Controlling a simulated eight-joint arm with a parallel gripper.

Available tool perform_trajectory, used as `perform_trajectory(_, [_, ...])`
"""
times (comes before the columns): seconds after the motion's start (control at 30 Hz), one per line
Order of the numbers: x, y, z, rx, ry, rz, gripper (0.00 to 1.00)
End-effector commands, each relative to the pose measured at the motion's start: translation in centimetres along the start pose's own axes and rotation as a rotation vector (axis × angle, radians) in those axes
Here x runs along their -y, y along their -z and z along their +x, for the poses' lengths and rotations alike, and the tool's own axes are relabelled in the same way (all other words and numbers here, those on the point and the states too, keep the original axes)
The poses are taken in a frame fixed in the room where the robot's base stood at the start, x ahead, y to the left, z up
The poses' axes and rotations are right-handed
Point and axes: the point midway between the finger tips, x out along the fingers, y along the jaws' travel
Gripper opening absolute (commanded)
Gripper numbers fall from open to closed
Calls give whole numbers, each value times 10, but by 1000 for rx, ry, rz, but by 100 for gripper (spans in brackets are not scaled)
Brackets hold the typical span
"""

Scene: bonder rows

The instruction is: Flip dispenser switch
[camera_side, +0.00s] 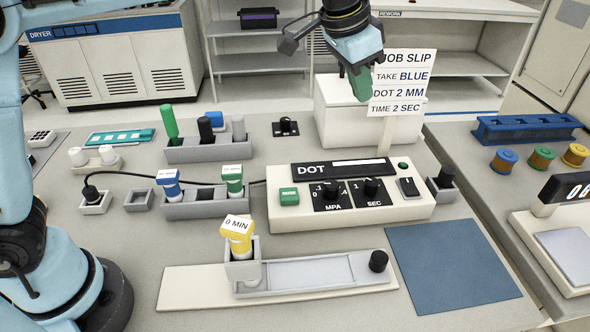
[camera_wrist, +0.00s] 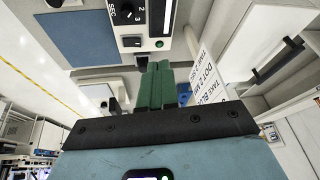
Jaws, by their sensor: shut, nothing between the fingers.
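The dispenser (camera_side: 350,215) is a white box labelled DOT, with MPA and SEC knobs and a green button. Its small black-and-white switch (camera_side: 408,187) sits at the right end of the sloped front, below a round green lamp (camera_side: 403,166). In the wrist view the switch (camera_wrist: 131,42) and lamp (camera_wrist: 159,44) show just beyond my fingertips. My gripper (camera_side: 358,88) has green fingers, shut together and empty. It hangs above and behind the dispenser, in front of the job slip's left edge, apart from the switch. The fingers also show in the wrist view (camera_wrist: 155,88).
The job slip (camera_side: 398,90) reads TAKE BLUE, DOT 2 MM, TIME 2 SEC. A white box (camera_side: 340,115) stands behind the dispenser. A black-topped piece (camera_side: 446,177) stands in a holder to its right. Racks hold coloured syringes (camera_side: 171,185) at left. A blue mat (camera_side: 450,265) lies clear in front.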

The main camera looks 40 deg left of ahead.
Motion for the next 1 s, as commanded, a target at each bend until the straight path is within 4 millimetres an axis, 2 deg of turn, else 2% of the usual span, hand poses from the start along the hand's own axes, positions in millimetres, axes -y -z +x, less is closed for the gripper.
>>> perform_trajectory(0.03, [-8,11,7,8,-9,26,0])
perform_trajectory(0.2, [-32,36,27,37,-35,104,0])
perform_trajectory(0.43, [-58,53,48,63,-58,176,0])
perform_trajectory(0.6, [-65,57,54,71,-64,196,0])
perform_trajectory(1.0, [-65,57,56,72,-64,197,0])
